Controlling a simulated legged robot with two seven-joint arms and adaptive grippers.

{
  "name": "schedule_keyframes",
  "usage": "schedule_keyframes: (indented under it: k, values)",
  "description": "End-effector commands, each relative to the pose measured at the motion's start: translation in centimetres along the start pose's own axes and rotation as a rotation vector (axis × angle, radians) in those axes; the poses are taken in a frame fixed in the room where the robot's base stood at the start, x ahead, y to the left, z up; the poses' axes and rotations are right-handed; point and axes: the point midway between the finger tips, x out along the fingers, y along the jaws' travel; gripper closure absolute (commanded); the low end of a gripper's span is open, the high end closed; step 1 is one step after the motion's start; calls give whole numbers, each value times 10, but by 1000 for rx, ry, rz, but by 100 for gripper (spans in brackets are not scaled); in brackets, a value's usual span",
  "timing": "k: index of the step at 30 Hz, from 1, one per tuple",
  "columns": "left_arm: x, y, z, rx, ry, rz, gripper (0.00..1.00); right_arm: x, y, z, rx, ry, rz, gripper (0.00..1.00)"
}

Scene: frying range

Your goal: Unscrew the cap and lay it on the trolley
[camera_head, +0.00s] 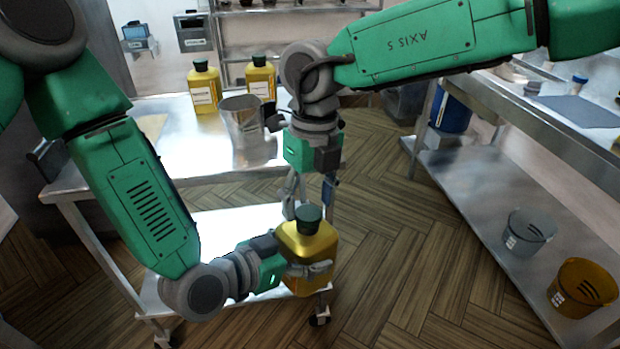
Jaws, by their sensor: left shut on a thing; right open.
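A yellow bottle (307,245) with a dark green cap (309,215) stands upright in my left gripper (308,270). The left gripper is shut around the lower part of the bottle, holding it in front of the trolley's right end. The cap is on the bottle's neck. My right gripper (311,195) is above the cap, pointing down. Its fingers are open and hold nothing. The trolley (180,165) has a shiny metal top at the left and a lower shelf, partly hidden by my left arm.
Two more yellow bottles (204,88) (260,78) and a metal pot (241,125) stand on the trolley top. A steel bench at the right has a lower shelf (470,190) with a grey bucket (528,232) and an amber bucket (583,288). The trolley top's left part has free room.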

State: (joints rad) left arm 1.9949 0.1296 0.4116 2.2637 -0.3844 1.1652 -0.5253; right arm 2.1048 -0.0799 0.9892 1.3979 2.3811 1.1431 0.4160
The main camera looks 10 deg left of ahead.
Motion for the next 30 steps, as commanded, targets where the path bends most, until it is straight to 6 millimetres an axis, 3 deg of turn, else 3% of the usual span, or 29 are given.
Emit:
schedule_keyframes:
  k: [6, 14, 18, 19, 30]
  values:
    - [0, 0, -1, 1, 3, 0, 96, 16, 0, 0, -1, 1, 0, 46]
    - [0, 0, -1, 1, 3, 0, 96, 17, 0, 0, -1, 0, 0, 46]
    - [0, 0, -1, 1, 3, 0, 96, 17, 0, 0, -1, 0, 0, 91]
    - [0, 0, -1, 1, 3, 0, 96, 17, 0, 0, -1, 0, 0, 97]
    - [0, 0, -1, 1, 3, 0, 96, 17, 0, 0, -93, -1, 0, 97]
